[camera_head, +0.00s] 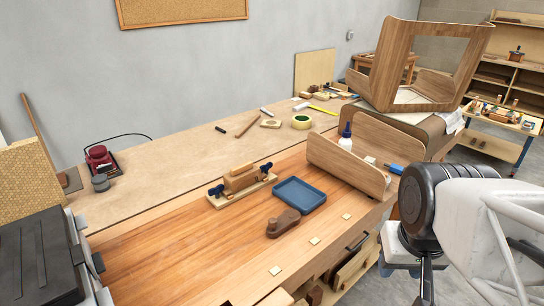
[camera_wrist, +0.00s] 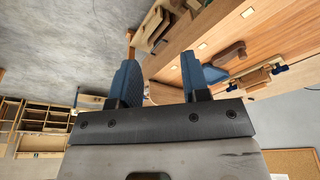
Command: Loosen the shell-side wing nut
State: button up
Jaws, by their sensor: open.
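A wooden clamp block (camera_head: 240,182) lies on a pale base board on the bench, with a dark blue wing nut at each end. One wing nut (camera_head: 216,190) is at its left end. The other wing nut (camera_head: 266,168) is at its right end, on the side towards the bent wooden shell (camera_head: 350,160). The clamp block (camera_wrist: 256,77) also shows small at the right of the wrist view. My gripper (camera_wrist: 158,80) has two blue fingers spread apart with nothing between them. It is well away from the clamp, off the bench's front right.
A blue tray (camera_head: 299,194) and a brown hand plane (camera_head: 283,223) sit close to the clamp. A white bottle (camera_head: 346,140) stands by the bent shell. The bench's left front (camera_head: 150,250) is clear.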

jog(key=shift+o, duration=0.7)
jog(key=w+a+r+m, duration=0.1)
jog(key=w+a, duration=0.2)
jog(key=w, duration=0.7)
jog(key=w+a+r+m+g, duration=0.1)
jog(key=w+a+r+m, duration=0.15)
jog(key=w, duration=0.85)
jog(key=w+a+r+m, duration=0.1)
jog(key=w+a, duration=0.3)
jog(key=w, duration=0.6)
jog(key=w+a+f+m, duration=0.1)
jog(key=w+a+f, duration=0.4)
jog(key=w, duration=0.4)
jog(key=w+a+f+m+g, duration=0.1)
jog(key=w+a+f, duration=0.3)
jog(key=w+a, duration=0.3)
jog(key=w+a+f+m, duration=0.1)
jog(key=w+a+f, duration=0.4)
jog(key=w, duration=0.6)
jog(key=shift+a+f+m+g, duration=0.3)
jog(key=shift+a+f+m, duration=0.05)
jog(key=shift+a, duration=0.2)
jog(key=shift+w+a+f, duration=0.3)
jog(key=shift+w+f, duration=0.05)
